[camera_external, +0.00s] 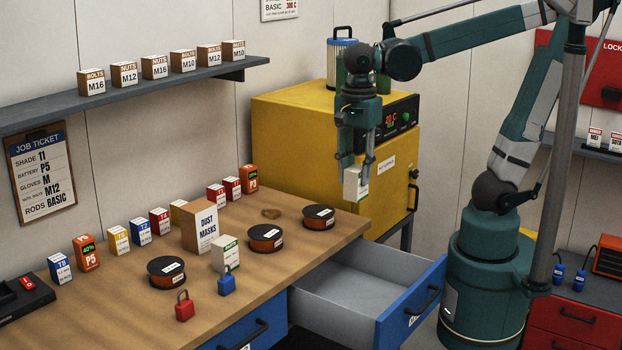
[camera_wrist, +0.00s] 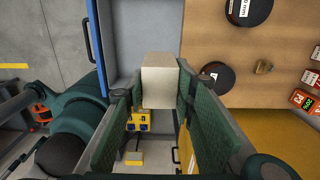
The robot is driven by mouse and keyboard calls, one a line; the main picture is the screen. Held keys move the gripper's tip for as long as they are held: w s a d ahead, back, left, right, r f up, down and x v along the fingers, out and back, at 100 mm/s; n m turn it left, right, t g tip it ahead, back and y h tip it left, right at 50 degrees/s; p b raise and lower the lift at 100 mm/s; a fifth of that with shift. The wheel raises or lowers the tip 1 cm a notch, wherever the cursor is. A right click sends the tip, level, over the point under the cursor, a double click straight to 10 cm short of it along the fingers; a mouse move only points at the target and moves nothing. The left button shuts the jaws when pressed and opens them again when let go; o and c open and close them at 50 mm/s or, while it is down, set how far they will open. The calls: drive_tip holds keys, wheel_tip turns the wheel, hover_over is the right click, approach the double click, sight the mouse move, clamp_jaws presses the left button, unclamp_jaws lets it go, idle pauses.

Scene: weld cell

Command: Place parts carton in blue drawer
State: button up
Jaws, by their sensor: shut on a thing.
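My gripper (camera_external: 360,160) is shut on a small white carton (camera_external: 355,184) with a green-and-white label, held in the air near the front of the yellow oven. In the wrist view my gripper (camera_wrist: 160,100) has the carton's pale top (camera_wrist: 162,76) between its green fingers. The open blue drawer (camera_external: 408,305) is pulled out from the bench, below the carton. Its grey floor looks empty where visible. The drawer's blue front (camera_wrist: 97,45) and grey interior (camera_wrist: 124,35) also show in the wrist view, with the carton overlapping part of it.
The wooden bench (camera_external: 115,310) carries a dust mask box (camera_external: 205,226), another white carton (camera_external: 225,253), dark spools (camera_external: 265,238), small boxes and two padlocks. A second blue drawer (camera_external: 235,335) is shut. The yellow oven (camera_external: 290,130) stands behind my gripper.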

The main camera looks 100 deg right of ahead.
drive_tip(key=shift+s+f+b, duration=0.55)
drive_tip(key=shift+s+f, duration=0.05)
drive_tip(key=shift+s, duration=0.65)
hover_over(360, 302)
wheel_tip(360, 302, down, 22)
drive_tip(key=shift+f, duration=0.15)
drive_tip(key=shift+f+b, duration=1)
drive_tip(key=shift+f, duration=1.9)
drive_tip(key=shift+f, duration=0.1)
drive_tip(key=shift+f+b, duration=0.8)
drive_tip(key=shift+f, duration=1.2)
drive_tip(key=shift+f, duration=0.1)
